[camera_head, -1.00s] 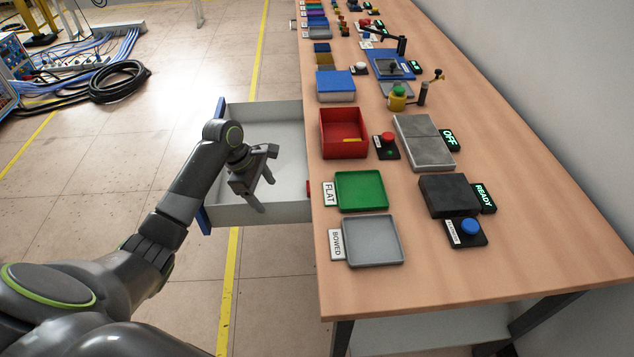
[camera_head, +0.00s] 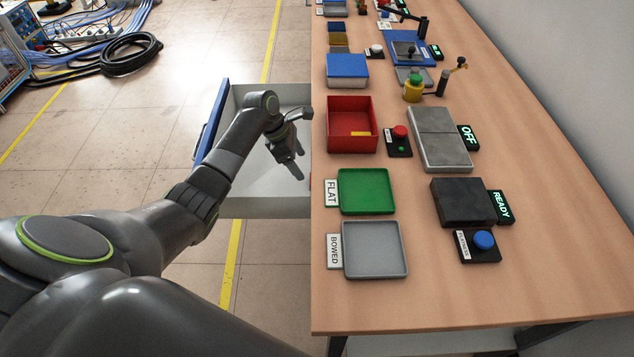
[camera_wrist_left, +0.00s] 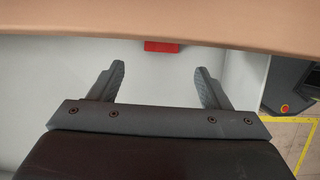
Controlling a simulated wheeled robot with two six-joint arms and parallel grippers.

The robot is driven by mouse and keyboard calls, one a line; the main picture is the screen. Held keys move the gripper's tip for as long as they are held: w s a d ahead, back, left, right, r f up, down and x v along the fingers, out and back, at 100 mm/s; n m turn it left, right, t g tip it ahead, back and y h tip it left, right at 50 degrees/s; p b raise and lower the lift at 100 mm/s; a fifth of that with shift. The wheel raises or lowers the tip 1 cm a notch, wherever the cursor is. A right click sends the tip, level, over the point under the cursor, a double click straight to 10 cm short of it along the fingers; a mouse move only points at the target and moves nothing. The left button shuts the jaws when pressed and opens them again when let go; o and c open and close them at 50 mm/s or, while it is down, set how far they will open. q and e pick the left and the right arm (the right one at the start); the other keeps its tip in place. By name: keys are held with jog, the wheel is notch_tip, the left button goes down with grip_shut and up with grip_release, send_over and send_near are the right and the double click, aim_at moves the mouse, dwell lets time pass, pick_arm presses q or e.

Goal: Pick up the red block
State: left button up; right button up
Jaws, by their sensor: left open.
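The red block (camera_wrist_left: 162,47) shows in the left wrist view inside the pale open drawer (camera_head: 262,207), partly hidden by the wooden table edge above it. In the head view only a small red sliver (camera_head: 310,181) shows at the table's left edge. My left gripper (camera_head: 302,143) is over the drawer, open and empty. In the left wrist view its two fingers (camera_wrist_left: 160,70) are spread, with the block beyond the tips and roughly centred between them. The fingers are apart from the block. My right gripper is not in view.
The tabletop (camera_head: 560,260) overhangs the drawer's inner end. On it stand a red bin (camera_head: 352,103), a green tray (camera_head: 366,191), a grey tray (camera_head: 375,250) and a dark block (camera_head: 462,202). The drawer's blue front (camera_head: 211,125) is at the left.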

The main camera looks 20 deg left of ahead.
aim_at(307, 184)
pick_arm(q)
jog(key=x, duration=0.3)
jog(key=b+x, duration=0.1)
jog(key=x, duration=0.3)
jog(key=shift+s+a+f, duration=0.15)
jog(key=shift+s+f, duration=0.05)
jog(key=shift+f, duration=0.05)
jog(key=c, duration=1.1)
jog(key=shift+r, duration=0.15)
